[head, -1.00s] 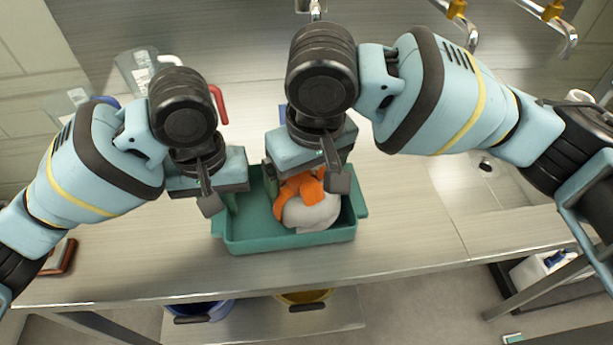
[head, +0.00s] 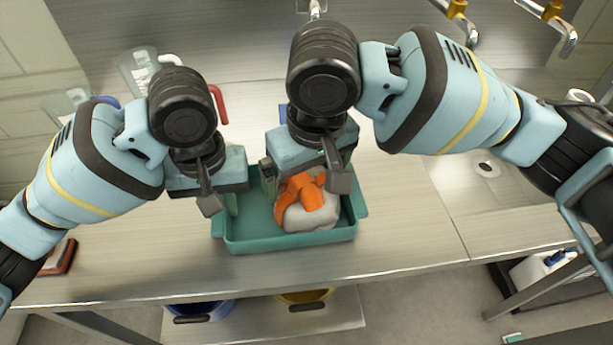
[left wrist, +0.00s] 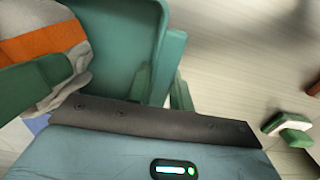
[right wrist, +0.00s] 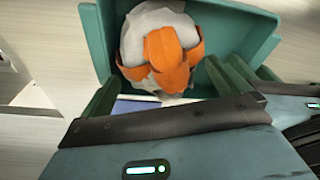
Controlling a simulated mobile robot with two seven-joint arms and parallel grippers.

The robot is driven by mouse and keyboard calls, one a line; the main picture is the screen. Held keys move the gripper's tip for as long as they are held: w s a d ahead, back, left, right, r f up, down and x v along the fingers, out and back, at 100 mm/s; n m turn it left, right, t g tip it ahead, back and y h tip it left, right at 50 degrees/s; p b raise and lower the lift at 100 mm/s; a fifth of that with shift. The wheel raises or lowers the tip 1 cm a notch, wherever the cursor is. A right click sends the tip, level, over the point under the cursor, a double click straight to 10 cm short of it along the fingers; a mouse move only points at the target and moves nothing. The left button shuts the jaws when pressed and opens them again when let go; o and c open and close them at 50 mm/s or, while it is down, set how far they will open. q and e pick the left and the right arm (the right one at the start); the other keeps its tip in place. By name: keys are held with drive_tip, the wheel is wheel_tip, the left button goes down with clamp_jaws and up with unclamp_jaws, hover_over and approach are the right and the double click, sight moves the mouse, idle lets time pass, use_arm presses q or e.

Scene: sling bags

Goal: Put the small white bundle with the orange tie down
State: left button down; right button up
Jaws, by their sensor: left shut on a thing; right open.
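The small white bundle (head: 312,216) with the orange tie (head: 313,196) rests inside the green tray (head: 290,241), towards its right side. In the right wrist view the bundle (right wrist: 150,30) lies just beyond the spread fingers of my right gripper (right wrist: 170,95), which is open above it. My right gripper (head: 308,172) partly hides the bundle's back in the head view. My left gripper (head: 232,200) is shut on the tray's left wall, whose rim shows in the left wrist view (left wrist: 170,50). The bundle's underside is hidden.
The tray stands near the front edge of the metal counter (head: 400,240). Clear jugs (head: 140,65) stand at the back left, and a sink drain (head: 485,168) is at the right. Bins (head: 200,312) stand below. The counter right of the tray is clear.

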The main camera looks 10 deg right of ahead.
drive_tip(key=r, duration=0.3)
drive_tip(key=s+r, duration=0.1)
drive_tip(key=r, duration=0.6)
drive_tip(key=shift+s+d+r, duration=0.2)
drive_tip(key=shift+d, duration=0.2)
use_arm(q)
drive_tip(key=c, duration=1.2)
unclamp_jaws()
drive_tip(key=shift+o, duration=0.2)
wheel_tip(320, 180, up, 12)
drive_tip(key=shift+s, duration=0.1)
use_arm(e)
drive_tip(key=shift+s+f, duration=0.1)
